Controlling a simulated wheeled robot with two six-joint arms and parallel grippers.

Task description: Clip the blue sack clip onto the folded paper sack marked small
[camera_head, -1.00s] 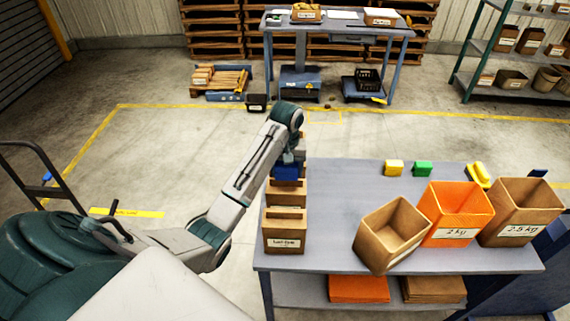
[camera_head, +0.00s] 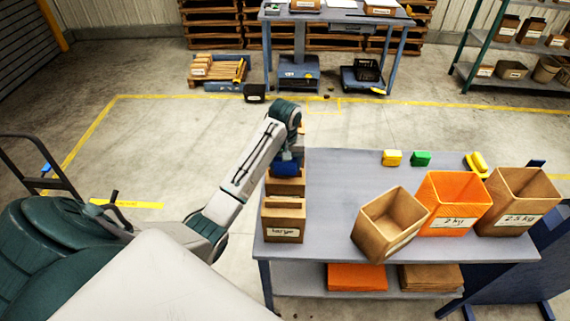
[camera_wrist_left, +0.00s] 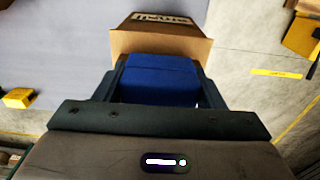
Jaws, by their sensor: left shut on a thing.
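My left gripper (camera_head: 286,160) is shut on the blue sack clip (camera_head: 284,168) at the back of a row of folded brown paper sacks on the table's left side. In the left wrist view, the blue clip (camera_wrist_left: 158,80) sits between the two fingers of the left gripper (camera_wrist_left: 158,88). The brown sack marked small (camera_wrist_left: 160,38) is just beyond the clip, its label upside down there. The clip's far edge overlaps the sack in that view; I cannot tell whether it grips it. My right gripper is not in view.
The sack marked large (camera_head: 284,222) is nearest in the row, with another sack (camera_head: 286,186) behind it. A tilted brown bin (camera_head: 376,240), an orange bin (camera_head: 452,222) and a brown 2.5 kg bin (camera_head: 515,222) stand right. Yellow (camera_head: 392,158) and green (camera_head: 421,158) clips lie at the back.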

